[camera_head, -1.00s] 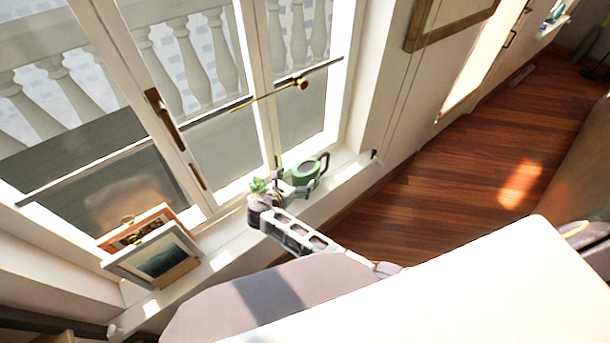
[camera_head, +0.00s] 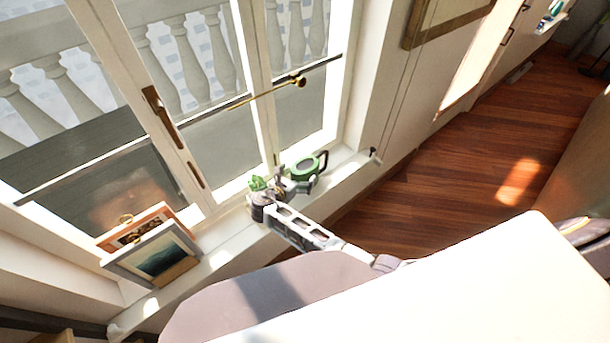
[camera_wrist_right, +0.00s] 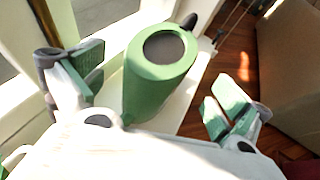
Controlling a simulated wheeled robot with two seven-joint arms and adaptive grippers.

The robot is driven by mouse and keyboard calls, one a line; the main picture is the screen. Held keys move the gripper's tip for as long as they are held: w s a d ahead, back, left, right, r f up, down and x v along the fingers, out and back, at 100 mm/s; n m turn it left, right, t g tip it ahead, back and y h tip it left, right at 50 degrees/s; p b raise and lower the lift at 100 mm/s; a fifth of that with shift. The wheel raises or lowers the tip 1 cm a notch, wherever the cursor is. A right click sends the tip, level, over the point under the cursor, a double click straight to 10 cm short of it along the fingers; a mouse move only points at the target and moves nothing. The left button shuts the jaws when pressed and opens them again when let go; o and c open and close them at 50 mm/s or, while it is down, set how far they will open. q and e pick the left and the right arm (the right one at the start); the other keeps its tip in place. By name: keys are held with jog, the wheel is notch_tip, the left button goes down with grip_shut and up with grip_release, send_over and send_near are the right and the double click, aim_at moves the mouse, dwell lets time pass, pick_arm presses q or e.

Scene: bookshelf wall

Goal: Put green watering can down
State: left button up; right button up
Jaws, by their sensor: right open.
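The green watering can (camera_head: 304,168) has a dark round opening and a dark handle. It appears to stand on the white window sill (camera_head: 226,250), near its right end. In the right wrist view the can (camera_wrist_right: 152,88) is between my right gripper's spread fingers, with a gap on the right side. My right gripper (camera_head: 293,184) is open beside the can in the head view, and its green-padded fingers show in the wrist view (camera_wrist_right: 155,92). The can's base is partly hidden by the gripper. My left gripper is not in view.
Two framed pictures (camera_head: 155,258) lean at the sill's left end. The window (camera_head: 205,95) rises behind. Wooden floor (camera_head: 440,180) is open to the right.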

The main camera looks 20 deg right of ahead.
jog(key=shift+f+x, duration=0.15)
jog(key=shift+x, duration=0.95)
jog(key=shift+f+x, duration=0.15)
jog(key=shift+x, duration=0.95)
jog(key=shift+d+f, duration=0.15)
jog(key=shift+d, duration=0.1)
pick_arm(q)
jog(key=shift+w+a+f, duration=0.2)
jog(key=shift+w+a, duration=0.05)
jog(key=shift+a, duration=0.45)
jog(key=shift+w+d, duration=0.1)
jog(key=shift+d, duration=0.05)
pick_arm(e)
jog(key=shift+c, duration=0.4)
